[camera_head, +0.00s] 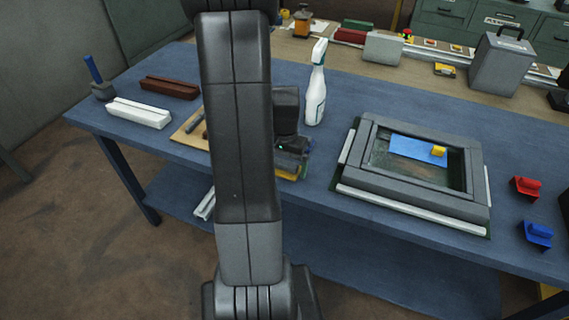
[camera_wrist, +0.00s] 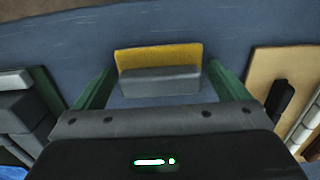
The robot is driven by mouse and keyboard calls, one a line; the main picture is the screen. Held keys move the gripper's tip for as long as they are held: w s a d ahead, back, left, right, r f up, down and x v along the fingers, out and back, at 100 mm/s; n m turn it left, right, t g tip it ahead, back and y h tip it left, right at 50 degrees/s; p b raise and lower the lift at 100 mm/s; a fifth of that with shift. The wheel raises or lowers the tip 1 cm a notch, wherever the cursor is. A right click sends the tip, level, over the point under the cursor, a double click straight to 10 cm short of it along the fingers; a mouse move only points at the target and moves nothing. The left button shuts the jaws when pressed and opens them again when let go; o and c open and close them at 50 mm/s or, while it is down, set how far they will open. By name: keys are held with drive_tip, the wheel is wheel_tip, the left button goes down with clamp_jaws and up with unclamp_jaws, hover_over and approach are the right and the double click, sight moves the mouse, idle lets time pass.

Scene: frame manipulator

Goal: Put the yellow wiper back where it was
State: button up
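The yellow wiper (camera_wrist: 158,57), with a grey bar along its near side, lies on the blue table between the tips of my gripper (camera_wrist: 160,75) in the wrist view. The green fingers stand open on either side, with narrow gaps to the wiper. In the head view my gripper (camera_head: 290,160) is low over the table, just right of my arm. A yellow edge (camera_head: 287,176) shows below it, mostly hidden. A red wiper-like piece (camera_head: 525,187) and a blue one (camera_head: 538,232) sit at the table's right, with bare table around them.
A grey frame (camera_head: 365,198) holds a blue sheet (camera_head: 408,147) with a small yellow block (camera_head: 439,151). A white spray bottle (camera_head: 316,90) stands behind my gripper. A wooden board (camera_head: 186,133) lies left of my arm, near white (camera_head: 139,114) and brown (camera_head: 170,87) bars.

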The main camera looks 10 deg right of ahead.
sight(285, 163)
drive_tip(key=shift+r, duration=0.1)
wheel_tip(285, 163, up, 12)
drive_tip(key=shift+r, duration=0.1)
idle(0.5)
drive_tip(key=shift+p, duration=0.3)
